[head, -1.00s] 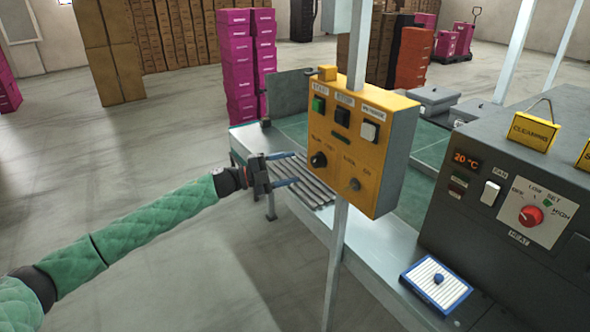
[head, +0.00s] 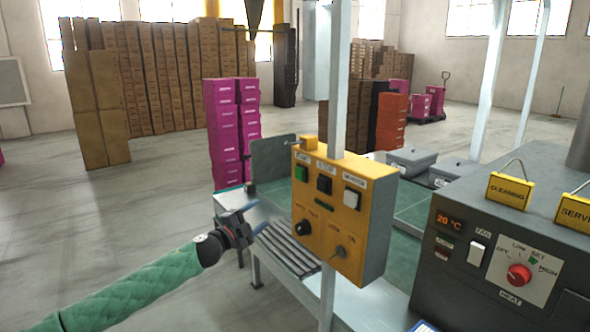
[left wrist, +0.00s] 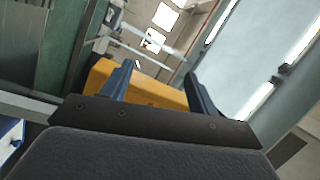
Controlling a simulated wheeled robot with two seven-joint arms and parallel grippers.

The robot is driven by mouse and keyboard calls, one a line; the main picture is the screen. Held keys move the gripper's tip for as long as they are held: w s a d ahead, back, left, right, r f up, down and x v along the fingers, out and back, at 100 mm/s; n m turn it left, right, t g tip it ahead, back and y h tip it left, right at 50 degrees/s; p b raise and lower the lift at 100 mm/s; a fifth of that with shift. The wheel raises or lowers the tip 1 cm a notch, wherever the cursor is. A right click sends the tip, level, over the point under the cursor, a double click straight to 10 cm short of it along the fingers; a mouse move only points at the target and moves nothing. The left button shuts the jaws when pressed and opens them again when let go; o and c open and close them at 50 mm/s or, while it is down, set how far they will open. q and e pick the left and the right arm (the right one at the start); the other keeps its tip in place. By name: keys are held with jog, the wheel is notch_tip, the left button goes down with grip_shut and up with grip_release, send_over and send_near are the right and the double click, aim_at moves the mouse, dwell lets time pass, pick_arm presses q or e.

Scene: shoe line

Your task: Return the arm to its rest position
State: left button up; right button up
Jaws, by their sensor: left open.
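My left arm, in a green quilted sleeve, comes in from the lower left in the head view. My left gripper (head: 254,218) is open, with nothing between its fingers. It is left of the yellow control box (head: 341,212) and in front of the roller section, apart from the box in the picture. In the left wrist view the two blue-grey fingers (left wrist: 160,88) stand wide apart, with part of the yellow box (left wrist: 140,88) behind them. My right arm and gripper are not in view.
The control box hangs on a grey post (head: 338,80). Rollers (head: 287,250) and a green conveyor lie behind it. A grey heater machine (head: 500,240) with a red knob stands at the right. Pink boxes (head: 228,130) are stacked behind. The floor at left is clear.

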pick_arm(q)
jog(key=a+r+n+t+y, duration=0.3)
jog(key=a+r+n+y, duration=0.1)
jog(key=r+n+y, duration=0.35)
jog(key=s+f+n+g+y, duration=0.1)
jog(key=s+n+y, duration=0.3)
jog(key=s, duration=0.2)
jog(key=s+f+n+g, duration=0.2)
jog(key=s+f+g, duration=0.3)
jog(key=s+f, duration=0.9)
jog(key=s+f+n+g, duration=0.3)
jog(key=s+f+g, duration=0.2)
jog(key=s+f, duration=0.9)
jog(key=s+f+n+g, duration=0.3)
jog(key=s+f, duration=1.1)
jog(key=s, duration=1.3)
jog(key=g+h, duration=0.1)
jog(key=g, duration=0.1)
jog(key=shift+s+f+g, duration=0.15)
jog(key=shift+f+g, duration=0.15)
